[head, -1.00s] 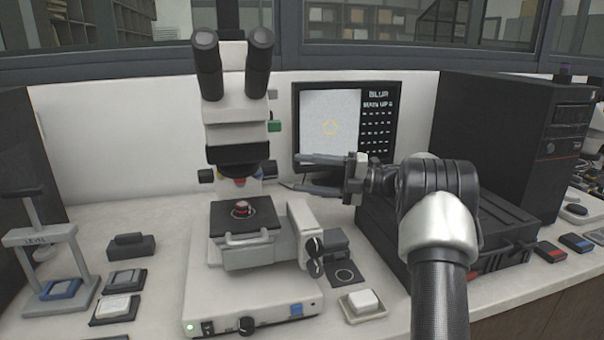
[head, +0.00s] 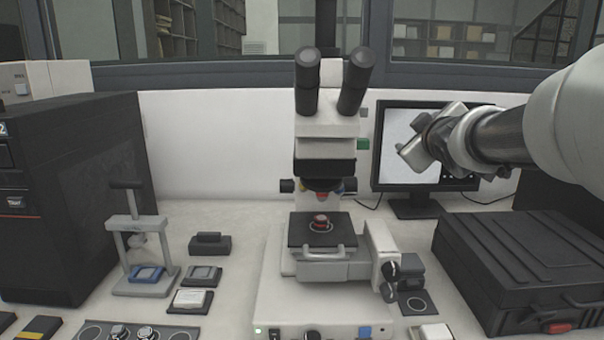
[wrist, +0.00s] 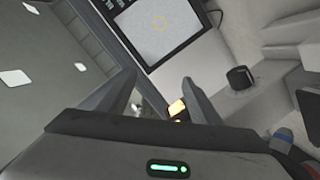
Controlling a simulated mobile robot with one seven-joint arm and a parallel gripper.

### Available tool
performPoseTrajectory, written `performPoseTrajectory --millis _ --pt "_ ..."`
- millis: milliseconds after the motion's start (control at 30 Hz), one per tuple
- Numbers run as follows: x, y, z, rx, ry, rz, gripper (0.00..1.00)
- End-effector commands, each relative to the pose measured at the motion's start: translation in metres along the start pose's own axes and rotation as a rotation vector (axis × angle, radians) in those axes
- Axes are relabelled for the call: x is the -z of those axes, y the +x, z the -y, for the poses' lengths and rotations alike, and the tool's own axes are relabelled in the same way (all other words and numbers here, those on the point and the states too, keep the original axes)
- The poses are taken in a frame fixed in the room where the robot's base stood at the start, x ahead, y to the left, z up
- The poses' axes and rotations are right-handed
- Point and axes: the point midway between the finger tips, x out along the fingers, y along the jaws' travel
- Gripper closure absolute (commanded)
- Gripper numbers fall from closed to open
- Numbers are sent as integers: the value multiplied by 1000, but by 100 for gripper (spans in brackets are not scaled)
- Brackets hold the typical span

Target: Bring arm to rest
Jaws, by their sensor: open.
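My arm comes in from the right in the head view, raised in front of the monitor, with my gripper (head: 410,155) at its end, up off the bench and to the right of the microscope. In the wrist view my gripper's two fingers (wrist: 165,98) stand apart with nothing between them. The microscope (head: 325,150) stands upright in the middle of the bench. A small red-topped sample (head: 320,222) sits on its dark stage (head: 300,238). The monitor (head: 392,130) is partly hidden by my arm; its screen also shows in the wrist view (wrist: 165,25).
A black case (head: 530,255) lies on the bench at right, below my arm. A levelling press (head: 135,235) and several small blocks stand left of the microscope. A dark cabinet (head: 75,190) fills the left. The air between the microscope's left side and the cabinet is free.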

Motion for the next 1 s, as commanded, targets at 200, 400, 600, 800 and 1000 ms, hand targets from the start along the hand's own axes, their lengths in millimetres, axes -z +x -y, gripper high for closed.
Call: performPoseTrajectory --millis 200,400,600,800,1000 --pt "-57 -104 69 121 306 305 42" --pt "-100 -192 145 263 509 536 42" --pt "-134 -283 222 429 661 750 42" --pt "-86 -311 179 458 684 792 42" --pt "-42 -323 131 457 682 791 42"
